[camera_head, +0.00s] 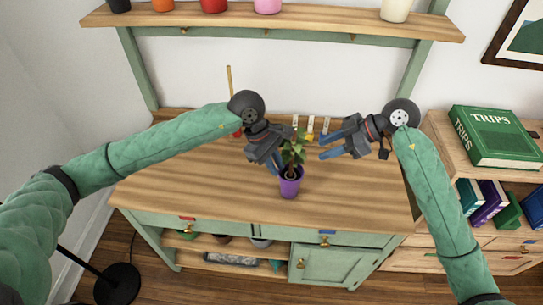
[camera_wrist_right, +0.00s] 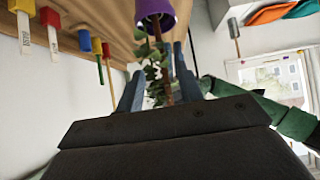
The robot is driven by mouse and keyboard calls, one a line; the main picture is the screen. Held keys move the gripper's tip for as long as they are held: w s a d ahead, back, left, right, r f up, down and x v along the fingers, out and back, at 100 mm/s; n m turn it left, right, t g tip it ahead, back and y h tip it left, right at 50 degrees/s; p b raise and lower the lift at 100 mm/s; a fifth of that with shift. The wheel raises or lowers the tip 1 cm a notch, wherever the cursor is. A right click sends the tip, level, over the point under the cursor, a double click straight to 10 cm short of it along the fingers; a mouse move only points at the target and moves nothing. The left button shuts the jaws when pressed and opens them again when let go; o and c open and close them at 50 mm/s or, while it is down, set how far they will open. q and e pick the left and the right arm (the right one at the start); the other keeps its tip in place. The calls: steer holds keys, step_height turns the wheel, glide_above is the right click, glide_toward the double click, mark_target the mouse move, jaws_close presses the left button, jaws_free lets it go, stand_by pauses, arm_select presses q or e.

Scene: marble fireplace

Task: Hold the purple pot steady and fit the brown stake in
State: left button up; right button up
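The purple pot (camera_head: 290,184) stands upright on the wooden table and holds a leafy green plant (camera_head: 293,150). My left gripper (camera_head: 277,163) is just left of the plant, above the pot's rim; whether it touches is unclear. My right gripper (camera_head: 322,148) is open, fingers apart, just right of the leaves. In the right wrist view the pot (camera_wrist_right: 157,12) is at the top, upside down, with leaves (camera_wrist_right: 152,75) between the open fingers (camera_wrist_right: 158,75). A brown rod (camera_wrist_right: 161,62) runs from the pot through the leaves; I cannot tell stake from stem.
A thin tan stick (camera_head: 229,80) rises at the table's back left. Small labelled sticks (camera_head: 310,126) stand along the back edge. A shelf (camera_head: 270,20) with several pots is above. A green book (camera_head: 497,137) lies on the right cabinet. The table's front left (camera_head: 190,185) is clear.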

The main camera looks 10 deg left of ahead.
mark_target(282, 178)
arm_select(q)
steer(key=shift+x, duration=2.3)
steer(key=shift+c, duration=0.4)
